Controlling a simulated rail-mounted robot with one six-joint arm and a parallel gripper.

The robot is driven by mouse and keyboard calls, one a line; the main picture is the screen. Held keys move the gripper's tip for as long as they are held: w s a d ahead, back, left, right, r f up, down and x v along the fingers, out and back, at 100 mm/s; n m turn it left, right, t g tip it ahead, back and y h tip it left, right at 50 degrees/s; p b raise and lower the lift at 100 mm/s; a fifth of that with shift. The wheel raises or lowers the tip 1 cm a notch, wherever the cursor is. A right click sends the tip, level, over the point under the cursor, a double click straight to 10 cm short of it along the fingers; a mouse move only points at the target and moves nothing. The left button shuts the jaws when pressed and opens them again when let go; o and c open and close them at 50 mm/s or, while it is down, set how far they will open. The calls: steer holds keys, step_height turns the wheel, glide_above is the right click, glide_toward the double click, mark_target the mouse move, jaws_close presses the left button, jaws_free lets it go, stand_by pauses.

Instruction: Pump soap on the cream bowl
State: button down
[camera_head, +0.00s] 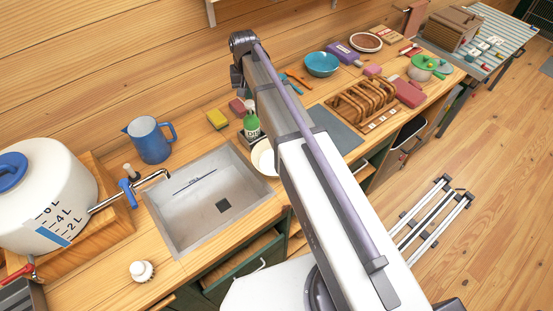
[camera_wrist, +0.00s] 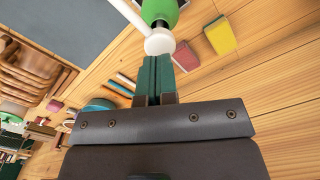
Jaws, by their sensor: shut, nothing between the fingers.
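The green soap bottle (camera_head: 251,122) with a white pump top stands behind the sink's right corner. The cream bowl (camera_head: 262,158) sits just in front of it, its right part hidden by my arm. In the wrist view the green bottle (camera_wrist: 160,11) is at the top edge, with its white pump head (camera_wrist: 159,43) below it and a white spout reaching up and left. My gripper (camera_wrist: 156,62) has its two teal fingers shut together, empty, with the tips close to the pump head. I cannot tell whether they touch.
A yellow sponge (camera_head: 216,119) and a red sponge (camera_head: 237,106) lie behind the bottle. The sink (camera_head: 205,195) is left of the bowl. A blue pitcher (camera_head: 151,140) stands behind the sink. A grey mat (camera_head: 338,130) and a wooden rack (camera_head: 362,99) are to the right.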

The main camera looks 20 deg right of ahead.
step_height(320, 180, up, 6)
steer(key=p, duration=0.6)
steer(key=s+f+n+b, duration=0.1)
steer(key=s+f+b, duration=0.6)
steer(key=s, duration=0.4)
steer(key=s+f+n+b, duration=0.1)
steer(key=s+f+b, duration=0.7)
steer(key=s, duration=0.4)
steer(key=shift+s+f, duration=0.2)
steer(key=shift+s, duration=0.1)
